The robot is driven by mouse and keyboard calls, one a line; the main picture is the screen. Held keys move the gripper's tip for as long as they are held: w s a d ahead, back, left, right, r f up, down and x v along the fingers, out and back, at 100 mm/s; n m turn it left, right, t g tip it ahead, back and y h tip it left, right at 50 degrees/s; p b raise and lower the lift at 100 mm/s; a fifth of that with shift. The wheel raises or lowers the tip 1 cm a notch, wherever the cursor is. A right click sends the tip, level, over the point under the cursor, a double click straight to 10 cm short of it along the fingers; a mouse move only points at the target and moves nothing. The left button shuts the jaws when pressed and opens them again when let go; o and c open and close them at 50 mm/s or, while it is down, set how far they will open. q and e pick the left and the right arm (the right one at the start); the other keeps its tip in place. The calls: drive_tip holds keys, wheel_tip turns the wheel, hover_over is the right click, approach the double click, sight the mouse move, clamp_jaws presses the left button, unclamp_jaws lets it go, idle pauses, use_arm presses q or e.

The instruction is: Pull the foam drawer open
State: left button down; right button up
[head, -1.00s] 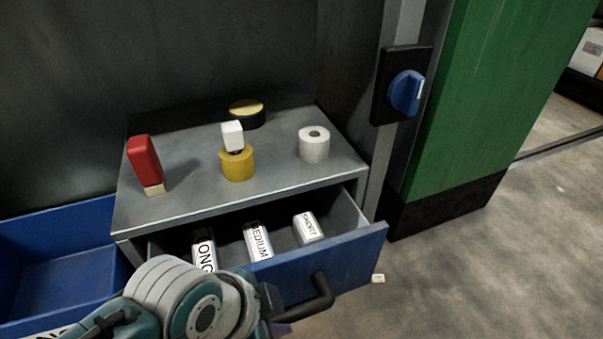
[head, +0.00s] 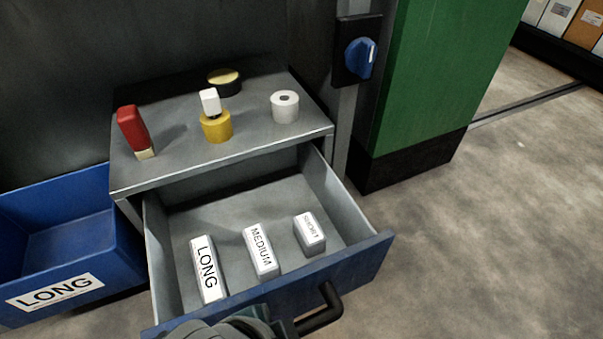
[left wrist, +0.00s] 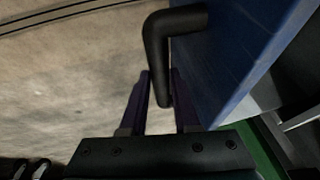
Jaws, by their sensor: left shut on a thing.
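The drawer (head: 340,272) has a blue front and grey inside, and stands well out of the grey cabinet (head: 240,150). Its black bar handle (head: 325,306) is on the front face. In the drawer lie three white blocks marked LONG (head: 208,270), MEDIUM (head: 260,250) and SHORT (head: 309,234). In the left wrist view my left gripper (left wrist: 160,88) is shut on the handle (left wrist: 157,45), with a finger on each side of the bar. In the head view my left arm shows at the bottom edge and its fingers are hidden. My right gripper is in neither view.
On the cabinet top stand a red object (head: 131,127), a yellow roll (head: 216,128) with a white-topped item, a white roll (head: 285,107) and a black-and-yellow roll (head: 223,82). A blue bin (head: 125,250) labelled LONG is at left. The floor at right is clear.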

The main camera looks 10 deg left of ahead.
use_arm(q)
drive_tip(key=c, duration=0.7)
unclamp_jaws()
drive_tip(key=shift+o, duration=0.2)
drive_tip(key=p+v, duration=0.9)
drive_tip(key=v, duration=0.1)
